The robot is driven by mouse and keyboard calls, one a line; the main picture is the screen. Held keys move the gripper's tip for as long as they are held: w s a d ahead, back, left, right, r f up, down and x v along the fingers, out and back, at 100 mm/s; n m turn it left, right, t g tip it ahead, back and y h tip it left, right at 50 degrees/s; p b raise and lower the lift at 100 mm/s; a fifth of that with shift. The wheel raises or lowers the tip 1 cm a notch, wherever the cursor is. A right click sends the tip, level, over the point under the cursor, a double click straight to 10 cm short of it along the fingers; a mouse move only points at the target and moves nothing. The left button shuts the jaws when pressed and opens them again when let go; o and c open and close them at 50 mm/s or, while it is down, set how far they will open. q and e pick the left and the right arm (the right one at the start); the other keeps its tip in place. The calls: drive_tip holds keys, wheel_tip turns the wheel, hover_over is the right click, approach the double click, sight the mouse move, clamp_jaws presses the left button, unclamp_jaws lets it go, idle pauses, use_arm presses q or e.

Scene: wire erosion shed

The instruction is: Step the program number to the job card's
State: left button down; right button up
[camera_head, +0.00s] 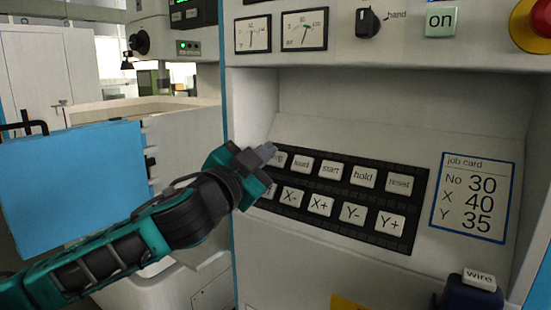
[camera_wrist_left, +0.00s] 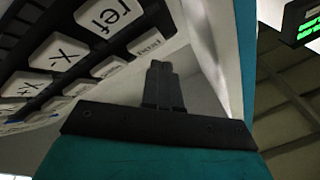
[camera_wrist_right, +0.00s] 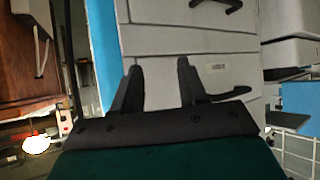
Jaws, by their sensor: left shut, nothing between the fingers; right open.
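The job card (camera_head: 474,197) on the right of the sloped panel reads No 30, X 40, Y 35. The dark key panel (camera_head: 345,201) has two rows of white keys, among them load, start (camera_head: 331,170), hold, reset, X-, X+, Y- and Y+. My left gripper (camera_head: 264,153) is shut and empty, its tips at the upper left end of the key rows and partly covering the leftmost keys. In the left wrist view the shut fingers (camera_wrist_left: 160,85) are beside the panel's edge, with the ref key (camera_wrist_left: 108,17) close by. My right gripper (camera_wrist_right: 159,85) is open and empty, away from the keys.
Above the keys are two dial meters (camera_head: 304,29), a hand knob (camera_head: 368,22), an on button (camera_head: 441,21) and a red stop button (camera_head: 537,24). A wire key (camera_head: 480,279) stands at the lower right. A blue panel (camera_head: 75,185) is at the left.

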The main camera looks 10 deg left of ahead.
use_arm(q)
drive_tip(key=shift+f, duration=0.1)
drive_tip(key=shift+w+d+f, duration=0.15)
drive_tip(key=shift+w+f, duration=0.05)
drive_tip(key=shift+w, duration=0.15)
drive_tip(key=shift+w+d+f, duration=0.1)
drive_tip(key=shift+w+f, duration=0.1)
drive_tip(key=shift+w, duration=0.1)
idle(0.8)
drive_tip(key=shift+s+r, duration=0.1)
drive_tip(key=shift+s+a+r, duration=0.25)
drive_tip(key=shift+s+r, duration=0.1)
drive_tip(key=shift+s, duration=0.2)
drive_tip(key=shift+p, duration=0.3)
drive_tip(key=shift+w, duration=0.1)
